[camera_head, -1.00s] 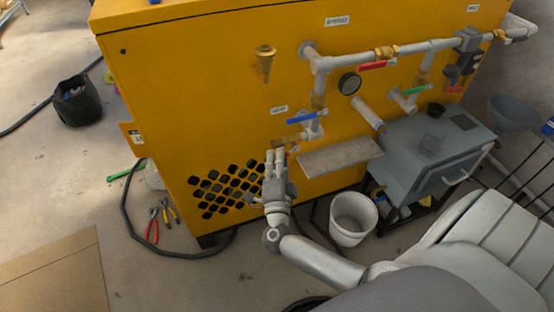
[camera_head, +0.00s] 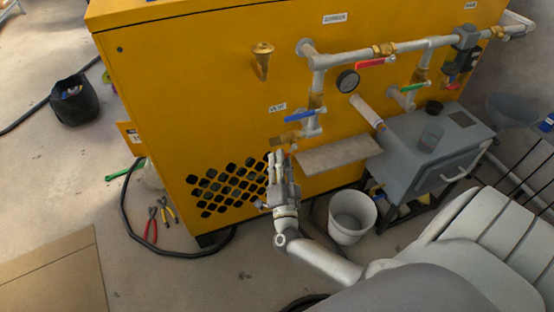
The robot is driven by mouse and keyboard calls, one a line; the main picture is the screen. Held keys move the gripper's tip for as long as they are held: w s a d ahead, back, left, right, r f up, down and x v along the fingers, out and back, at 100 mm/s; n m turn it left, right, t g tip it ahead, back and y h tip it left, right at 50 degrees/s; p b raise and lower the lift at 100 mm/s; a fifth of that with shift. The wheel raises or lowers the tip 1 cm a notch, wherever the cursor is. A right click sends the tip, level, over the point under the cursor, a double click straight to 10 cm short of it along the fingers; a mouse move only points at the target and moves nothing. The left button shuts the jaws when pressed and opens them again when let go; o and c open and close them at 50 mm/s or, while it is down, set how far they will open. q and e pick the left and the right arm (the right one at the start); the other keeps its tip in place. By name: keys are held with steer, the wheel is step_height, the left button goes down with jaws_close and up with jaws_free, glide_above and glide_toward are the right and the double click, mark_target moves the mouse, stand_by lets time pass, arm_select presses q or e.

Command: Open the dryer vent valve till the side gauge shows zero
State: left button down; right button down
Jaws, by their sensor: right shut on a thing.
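My right gripper (camera_head: 279,157) is at the front of the yellow dryer cabinet (camera_head: 200,120), just below a brass fitting (camera_head: 284,141) under the blue-handled valve (camera_head: 300,110). Its fingers are closed on a small part by this fitting, probably the vent valve handle, which is mostly hidden. A small orange bit (camera_head: 293,148) shows beside the fingertips. The round side gauge (camera_head: 347,81) has a dark face; its needle is too small to read. My left gripper is not in view.
A grey shelf plate (camera_head: 338,155) juts out right of the gripper. A white bucket (camera_head: 352,215) stands below, beside a grey box (camera_head: 435,150). Red-handled (camera_head: 371,62) and green-handled (camera_head: 412,87) valves sit on the pipes above. Pliers (camera_head: 152,225) and a black hose (camera_head: 128,215) lie on the floor.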

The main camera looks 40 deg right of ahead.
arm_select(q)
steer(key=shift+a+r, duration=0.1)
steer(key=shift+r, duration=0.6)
arm_select(e)
steer(key=d+n+t+y, duration=0.1)
steer(key=n+y, duration=0.1)
steer(key=n, duration=0.2)
steer(key=d+f+n+t+y, duration=0.1)
steer(key=d+n, duration=0.1)
steer(key=n, duration=0.2)
steer(key=s+d+f+n+t+y, duration=0.1)
steer(key=n+y, duration=0.1)
steer(key=n, duration=0.3)
steer(key=shift+s+d+f+y, duration=0.1)
steer(key=shift+d+y, duration=0.1)
steer(key=shift+y, duration=0.1)
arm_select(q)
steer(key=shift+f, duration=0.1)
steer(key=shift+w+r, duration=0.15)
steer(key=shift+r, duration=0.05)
arm_select(e)
steer(key=c, duration=1.4)
jaws_free()
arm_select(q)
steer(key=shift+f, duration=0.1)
arm_select(e)
steer(key=shift+s, duration=0.1)
steer(key=v, duration=1.1)
steer(key=shift+s+f, duration=0.3)
steer(key=shift+f, duration=0.05)
